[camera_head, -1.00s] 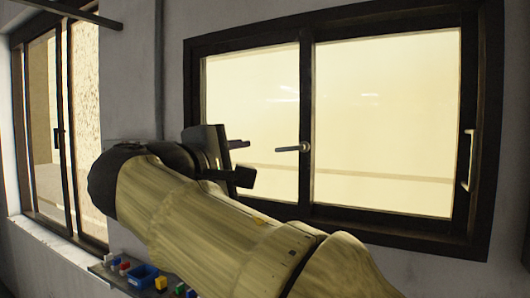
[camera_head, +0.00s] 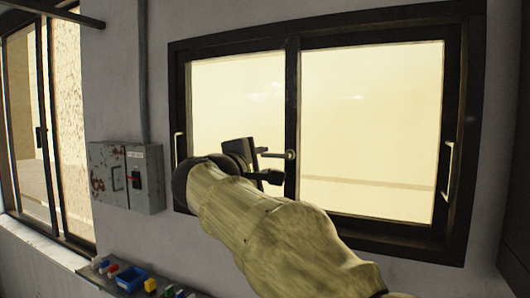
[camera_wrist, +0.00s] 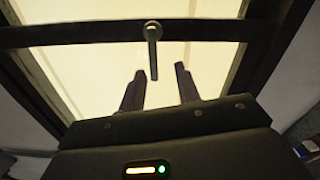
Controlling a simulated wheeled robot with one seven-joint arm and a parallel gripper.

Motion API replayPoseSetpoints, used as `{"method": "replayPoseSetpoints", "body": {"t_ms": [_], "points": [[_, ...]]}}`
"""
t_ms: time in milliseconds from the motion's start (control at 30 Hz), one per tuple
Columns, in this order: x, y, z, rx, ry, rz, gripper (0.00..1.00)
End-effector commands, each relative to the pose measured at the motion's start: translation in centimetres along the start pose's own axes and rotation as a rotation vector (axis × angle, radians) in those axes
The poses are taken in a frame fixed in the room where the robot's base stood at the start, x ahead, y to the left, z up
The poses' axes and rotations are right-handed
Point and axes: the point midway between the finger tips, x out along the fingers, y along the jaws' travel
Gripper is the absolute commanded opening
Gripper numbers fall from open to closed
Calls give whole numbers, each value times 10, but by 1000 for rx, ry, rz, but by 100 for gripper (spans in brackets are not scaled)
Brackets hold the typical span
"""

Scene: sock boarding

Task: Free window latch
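The window latch (camera_head: 280,154) is a small grey lever with a round base on the window's dark middle post. In the wrist view the latch (camera_wrist: 153,55) hangs from its round pivot on the dark bar, its free end pointing toward my gripper. My gripper (camera_head: 266,164) is in front of the window, just left of the post in the head view. In the wrist view my gripper (camera_wrist: 159,78) is open, its two dark fingers apart with nothing held. The lever's end lies near the gap between the fingertips; I cannot tell the depth between them.
The dark window frame (camera_head: 380,32) has a pale handle (camera_head: 448,172) at right and another (camera_head: 178,148) at left. A grey switch box (camera_head: 108,178) hangs left of the window. Below, a shelf holds a blue bin (camera_head: 131,279) and small coloured parts. Another window stands far left.

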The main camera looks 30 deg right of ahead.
Motion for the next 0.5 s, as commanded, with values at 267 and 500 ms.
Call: {"method": "replayPoseSetpoints", "body": {"t_ms": [267, 500], "points": [[38, 2, 1, 0, -1, 0, 33], [42, 0, 1, 0, -1, 0, 33]]}}
